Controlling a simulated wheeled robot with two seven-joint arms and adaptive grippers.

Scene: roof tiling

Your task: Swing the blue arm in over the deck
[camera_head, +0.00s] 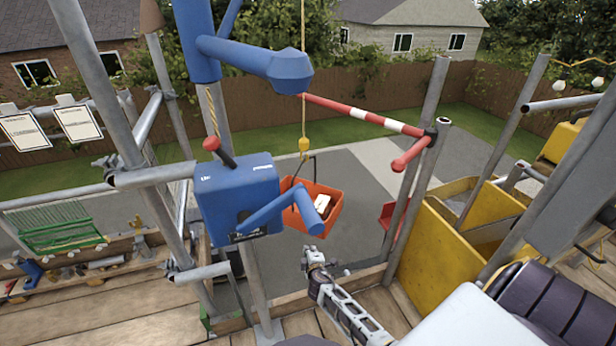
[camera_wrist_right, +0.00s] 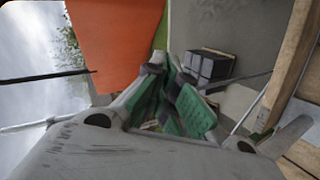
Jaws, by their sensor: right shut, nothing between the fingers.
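The blue arm (camera_head: 255,58) juts right from its blue post (camera_head: 198,40) at the top of the head view, out past the deck edge. A yellow hook (camera_head: 304,146) hangs on a rope near its tip, with an orange crate (camera_head: 333,208) below, holding a pale object (camera_head: 321,208). The crate hangs beyond the deck edge and seems to show as an orange surface in the right wrist view (camera_wrist_right: 115,40). My right gripper (camera_head: 312,257) is shut and empty, just below the crate in the picture; whether they touch is unclear. My left gripper is out of view.
A blue winch box (camera_head: 238,195) with a blue handle stands left of the crate. A red-and-white bar (camera_head: 365,115) crosses behind. Yellow bins (camera_head: 455,260) stand right. Scaffold poles frame the opening. Dark blocks (camera_wrist_right: 208,66) lie below in the wrist view.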

